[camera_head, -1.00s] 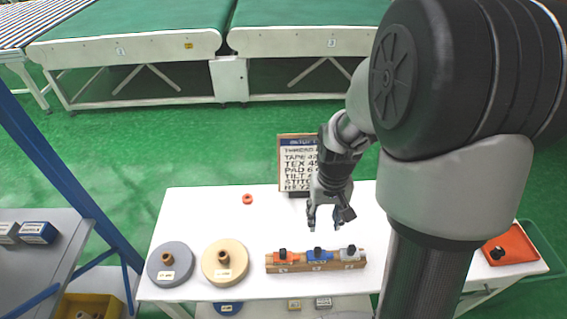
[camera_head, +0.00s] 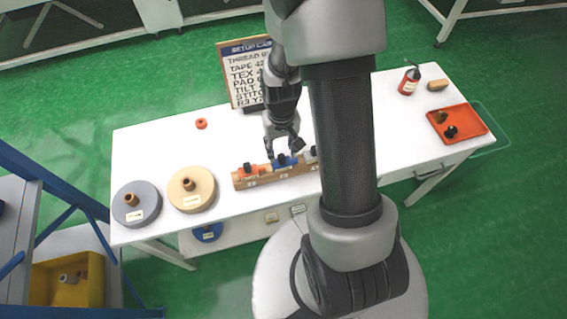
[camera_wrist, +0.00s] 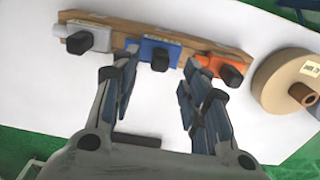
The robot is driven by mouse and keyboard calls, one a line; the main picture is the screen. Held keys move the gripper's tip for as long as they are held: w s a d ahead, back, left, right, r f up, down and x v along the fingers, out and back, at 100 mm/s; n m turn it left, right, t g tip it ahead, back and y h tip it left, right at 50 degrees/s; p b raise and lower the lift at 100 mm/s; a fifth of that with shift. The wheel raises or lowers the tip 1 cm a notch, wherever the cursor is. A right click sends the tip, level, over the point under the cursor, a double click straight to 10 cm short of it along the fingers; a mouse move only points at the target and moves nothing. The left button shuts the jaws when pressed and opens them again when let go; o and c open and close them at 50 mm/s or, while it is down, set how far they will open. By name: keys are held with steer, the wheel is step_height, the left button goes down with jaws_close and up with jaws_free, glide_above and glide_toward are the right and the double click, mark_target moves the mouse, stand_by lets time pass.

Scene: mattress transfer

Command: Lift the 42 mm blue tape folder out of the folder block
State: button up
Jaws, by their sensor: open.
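The wooden folder block (camera_head: 240,184) stands on the white table and holds an orange, a blue and a grey folder in a row. The blue folder (camera_head: 286,165) sits in the middle slot; in the wrist view its blue plate and black knob (camera_wrist: 160,58) show clearly. My gripper (camera_head: 281,154) is over the block at the blue folder in the head view. In the wrist view my gripper (camera_wrist: 155,80) is open, its fingers spread to either side of the black knob and short of it, with nothing between them. The grey folder (camera_wrist: 75,38) is partly hidden by my arm in the head view.
The orange folder (camera_wrist: 207,67) and grey folder stand close beside the blue one. Tan (camera_head: 192,196) and grey (camera_head: 137,212) rolls lie left of the block. A sign board (camera_head: 240,75) stands behind my gripper. An orange tray (camera_head: 458,122) lies at the right.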

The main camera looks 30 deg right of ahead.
mark_target(282, 156)
step_height(282, 156, down, 5)
steer(key=shift+r+b, duration=0.15)
steer(key=shift+b, duration=0.8)
steer(key=shift+c, duration=0.4)
jaws_close()
steer(key=shift+r, duration=0.1)
